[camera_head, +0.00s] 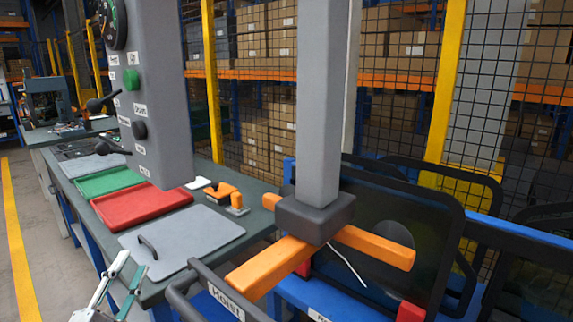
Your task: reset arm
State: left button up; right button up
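My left gripper (130,262) shows at the bottom left, in front of the bench's near edge. Its white finger and its teal finger stand apart, with nothing visible between them. It is near a grey lid-like panel (190,240) with a black handle, and I see no clear contact. The rest of my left arm is mostly out of frame. My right gripper is not in view.
A grey control panel (158,90) with knobs and a green button hangs at upper left. A grey post (318,100) with orange cross arms (270,267) stands at centre. A dark handle bar labelled HOIST (225,300) is at bottom. Red (140,205) and green (108,182) trays lie on the bench.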

pick_arm(q)
jog(key=s+d+f+n+g+p, duration=0.1)
jog(key=s+d+f+n+g, duration=0.15)
jog(key=f, duration=0.45)
jog(key=s+d+f+n+g, duration=0.2)
jog(key=s+f, duration=0.2)
jog(key=f, duration=0.3)
jog(key=s+d+f+n+g+p, duration=0.1)
jog(key=s+d+f+n+g, duration=0.1)
jog(key=s+f, duration=0.35)
jog(key=s+d+f+n+g, duration=0.2)
jog(key=s+d+f, duration=0.2)
jog(key=s+f, duration=0.2)
jog(key=s+d+f+n+g+h+p, duration=0.1)
jog(key=s+d+f+g, duration=0.1)
jog(key=s+d+f, duration=0.2)
jog(key=s+f, duration=0.3)
jog(key=f, duration=0.1)
jog(key=shift+n+g, duration=0.35)
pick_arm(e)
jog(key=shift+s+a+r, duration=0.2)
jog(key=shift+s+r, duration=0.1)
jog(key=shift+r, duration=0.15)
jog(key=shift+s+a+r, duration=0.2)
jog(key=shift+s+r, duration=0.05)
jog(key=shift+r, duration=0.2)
